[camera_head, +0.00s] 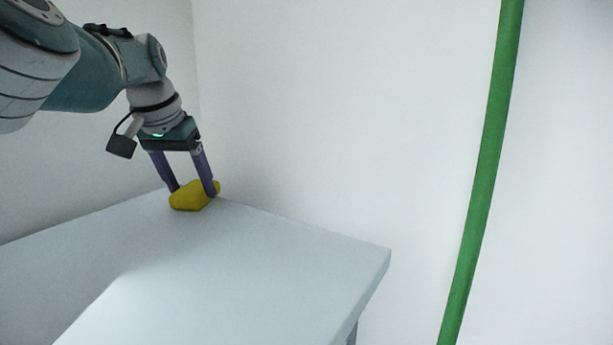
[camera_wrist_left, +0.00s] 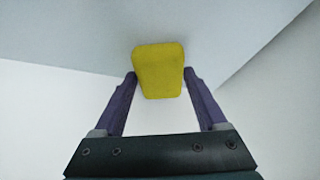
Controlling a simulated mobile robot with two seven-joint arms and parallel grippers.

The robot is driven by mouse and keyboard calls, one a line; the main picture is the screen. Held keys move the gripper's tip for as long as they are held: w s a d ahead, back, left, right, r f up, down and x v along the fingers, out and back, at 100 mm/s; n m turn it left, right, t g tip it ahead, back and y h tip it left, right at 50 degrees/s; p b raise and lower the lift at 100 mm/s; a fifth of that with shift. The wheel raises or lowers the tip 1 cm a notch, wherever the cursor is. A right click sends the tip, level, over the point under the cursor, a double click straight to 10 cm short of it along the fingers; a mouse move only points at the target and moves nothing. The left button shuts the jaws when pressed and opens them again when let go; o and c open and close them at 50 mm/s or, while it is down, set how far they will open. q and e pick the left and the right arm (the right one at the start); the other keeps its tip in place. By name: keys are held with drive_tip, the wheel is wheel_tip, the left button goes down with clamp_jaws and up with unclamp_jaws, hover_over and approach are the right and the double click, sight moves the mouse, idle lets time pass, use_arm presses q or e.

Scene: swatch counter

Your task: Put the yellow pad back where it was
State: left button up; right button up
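The yellow pad (camera_head: 190,198) is a small block with rounded corners, at the far edge of the pale grey-blue counter in the head view. My left gripper (camera_head: 192,190) reaches down to it with one purple finger on each side. In the left wrist view the yellow pad (camera_wrist_left: 159,72) sits between the fingertips of my left gripper (camera_wrist_left: 160,74), and both tips appear to touch its sides. The gripper looks shut on it. I cannot tell whether the pad rests on the counter or is held just above it. My right gripper is not in view.
The counter top (camera_head: 265,265) is bare apart from the pad, with free room towards the front and right. White walls stand behind it. A green curved pole or hose (camera_head: 484,175) runs from top to bottom at the right, apart from the counter.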

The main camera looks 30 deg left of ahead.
use_arm(q)
drive_tip(key=o, duration=0.4)
drive_tip(key=shift+c, duration=0.2)
drive_tip(key=shift+s+r+p, duration=0.1)
drive_tip(key=shift+r+p, duration=0.2)
drive_tip(key=shift+r, duration=0.15)
drive_tip(key=p+v, duration=0.4)
drive_tip(key=v, duration=0.7)
drive_tip(key=shift+s+r, duration=0.1)
drive_tip(key=shift+r, duration=0.05)
